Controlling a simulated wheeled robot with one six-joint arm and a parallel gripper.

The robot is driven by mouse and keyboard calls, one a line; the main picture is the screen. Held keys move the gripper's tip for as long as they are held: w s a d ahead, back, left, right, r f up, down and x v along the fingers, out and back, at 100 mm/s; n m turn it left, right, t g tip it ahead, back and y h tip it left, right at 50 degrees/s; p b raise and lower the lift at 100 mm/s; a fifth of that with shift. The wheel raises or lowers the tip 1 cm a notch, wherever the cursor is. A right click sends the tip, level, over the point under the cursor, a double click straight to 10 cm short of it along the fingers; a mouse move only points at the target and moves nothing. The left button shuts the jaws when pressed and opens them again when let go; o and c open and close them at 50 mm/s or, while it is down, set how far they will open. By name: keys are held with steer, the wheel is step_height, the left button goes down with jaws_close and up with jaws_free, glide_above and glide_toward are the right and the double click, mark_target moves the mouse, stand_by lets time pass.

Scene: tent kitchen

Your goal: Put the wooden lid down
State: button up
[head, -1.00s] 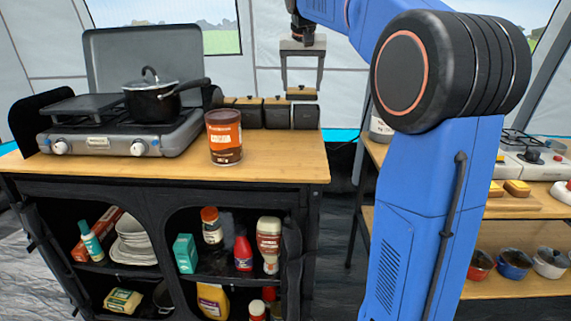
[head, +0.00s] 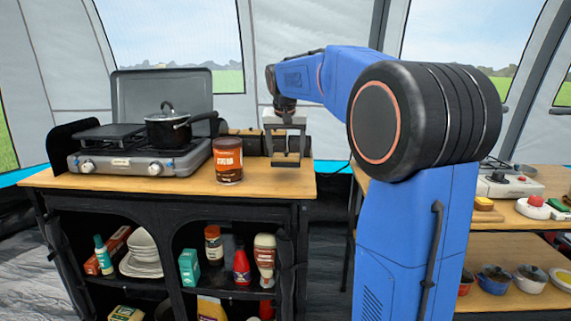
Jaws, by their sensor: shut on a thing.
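The lid is low over the right end of the wooden counter (head: 262,185), to the right of the brown tin. I cannot tell whether it touches the wood. Dark canisters (head: 252,146) stand in a row just behind, some with wooden tops showing. My gripper hides part of the row.
A brown labelled tin (head: 228,160) stands just left of my gripper. A camping stove (head: 135,150) with a lidded black pot (head: 168,129) is farther left. The counter front is clear. A second shelf table (head: 520,214) with food and pots stands at the right.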

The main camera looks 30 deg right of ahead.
mark_target(286, 158)
steer(key=shift+f, duration=2.15)
steer(key=shift+f, duration=0.1)
steer(key=o, duration=1.5)
steer(key=v, duration=1.2)
